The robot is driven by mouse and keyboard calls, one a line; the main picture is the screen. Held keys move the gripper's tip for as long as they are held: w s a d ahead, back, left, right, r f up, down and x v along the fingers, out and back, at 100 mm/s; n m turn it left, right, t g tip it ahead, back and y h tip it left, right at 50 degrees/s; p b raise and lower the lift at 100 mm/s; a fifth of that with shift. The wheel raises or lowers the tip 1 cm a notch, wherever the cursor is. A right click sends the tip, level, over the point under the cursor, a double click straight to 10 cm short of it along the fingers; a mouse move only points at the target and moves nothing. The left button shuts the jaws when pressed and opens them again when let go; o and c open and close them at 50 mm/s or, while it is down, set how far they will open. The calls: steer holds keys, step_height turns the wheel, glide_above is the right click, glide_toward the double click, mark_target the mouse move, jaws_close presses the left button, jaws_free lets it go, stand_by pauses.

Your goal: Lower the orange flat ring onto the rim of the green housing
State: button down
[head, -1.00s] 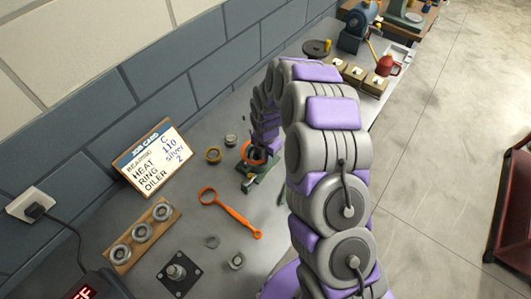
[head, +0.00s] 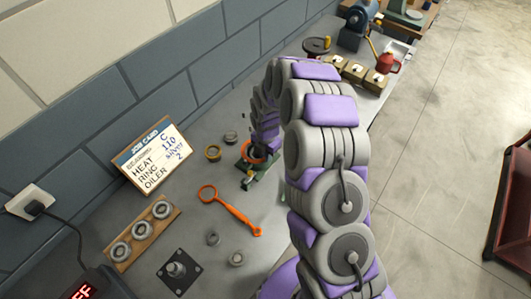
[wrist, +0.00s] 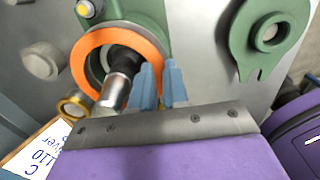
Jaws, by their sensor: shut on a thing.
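The orange flat ring (wrist: 84,54) is held flat-on over the green housing (wrist: 154,20) in the wrist view. My gripper (wrist: 160,72) has its blue fingers shut on the ring's right side. A dark and silver cylinder (wrist: 117,90) shows through the ring's opening. In the head view the ring (head: 249,146) sits at the green housing (head: 262,172), beyond my arm, which hides part of both. I cannot tell whether the ring touches the housing's rim.
A second green casing part (wrist: 265,35) lies to the right in the wrist view. A job card (head: 150,155) leans near the wall.

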steer(key=c, duration=1.1)
jaws_free()
steer(key=shift+o, duration=0.2)
steer(key=shift+r, duration=0.1)
steer(key=shift+w+r, duration=0.1)
steer(key=shift+r, duration=0.25)
step_height(320, 180, up, 10)
steer(key=p, duration=0.2)
steer(key=shift+p, duration=0.35)
steer(key=shift+f, duration=0.15)
step_height(320, 180, up, 17)
steer(key=s+d+f+m+b, duration=0.1)
steer(key=s+d+m+b, duration=0.2)
steer(key=s+m, duration=0.6)
steer(key=s+d+f+m+g+b, duration=0.1)
steer(key=s+d+m, duration=0.4)
steer(key=s+m, duration=0.5)
steer(key=s+d+f+m+b, duration=0.3)
steer(key=s+m, duration=0.6)
steer(key=s, duration=0.9)
steer(key=d+b, duration=0.2)
steer(key=b, duration=0.1)
steer(key=shift+g, duration=0.4)
